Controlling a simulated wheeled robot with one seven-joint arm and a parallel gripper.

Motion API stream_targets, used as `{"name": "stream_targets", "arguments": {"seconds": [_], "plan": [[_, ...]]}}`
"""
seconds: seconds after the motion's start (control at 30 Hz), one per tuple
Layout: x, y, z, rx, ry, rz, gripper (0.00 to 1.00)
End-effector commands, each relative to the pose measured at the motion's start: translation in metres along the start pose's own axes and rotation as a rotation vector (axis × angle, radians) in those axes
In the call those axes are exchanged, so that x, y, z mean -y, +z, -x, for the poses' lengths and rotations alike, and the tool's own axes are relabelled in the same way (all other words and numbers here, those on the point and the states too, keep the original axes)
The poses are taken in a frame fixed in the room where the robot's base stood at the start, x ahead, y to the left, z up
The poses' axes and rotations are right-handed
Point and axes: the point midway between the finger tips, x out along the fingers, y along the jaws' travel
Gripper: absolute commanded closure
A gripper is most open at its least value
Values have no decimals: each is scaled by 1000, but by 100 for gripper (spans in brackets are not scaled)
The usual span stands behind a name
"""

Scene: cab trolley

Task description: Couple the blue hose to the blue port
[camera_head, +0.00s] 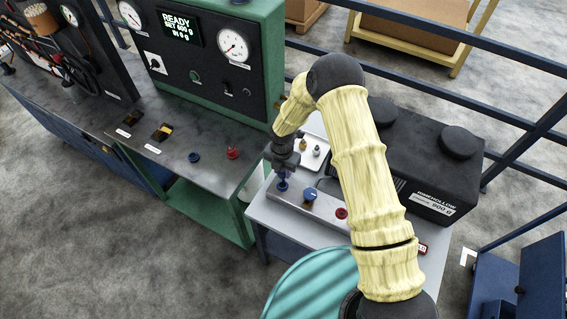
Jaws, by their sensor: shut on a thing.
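My gripper (283,166) is at the left end of a grey rail on the trolley, pointing down. It is shut on a small blue fitting (283,186), which looks like the blue hose's end. Its lower tip is at or just above the rail; I cannot tell if they touch. No length of hose shows clearly. A blue round port (194,157) sits on the grey bench top to the left, apart from my gripper. A red port (232,153) is beside it.
The rail (322,207) also carries a blue knob (310,194) and a red fitting (341,213). A white tray (316,133) with small fittings lies behind my gripper. A green gauge panel (230,60) stands behind the bench. A black box (430,150) is right of my arm.

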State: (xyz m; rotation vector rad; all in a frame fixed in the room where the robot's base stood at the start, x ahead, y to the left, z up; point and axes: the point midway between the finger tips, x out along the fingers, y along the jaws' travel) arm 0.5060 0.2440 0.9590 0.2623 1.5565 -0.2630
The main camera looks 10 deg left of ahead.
Motion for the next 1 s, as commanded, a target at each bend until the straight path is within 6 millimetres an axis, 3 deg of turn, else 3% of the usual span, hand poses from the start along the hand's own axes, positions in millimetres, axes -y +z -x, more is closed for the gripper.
{"name": "stream_targets", "arguments": {"seconds": [0.43,1.0], "plan": [[0,0,-5,0,0,-1,100],[0,0,-48,0,0,-2,100]]}}
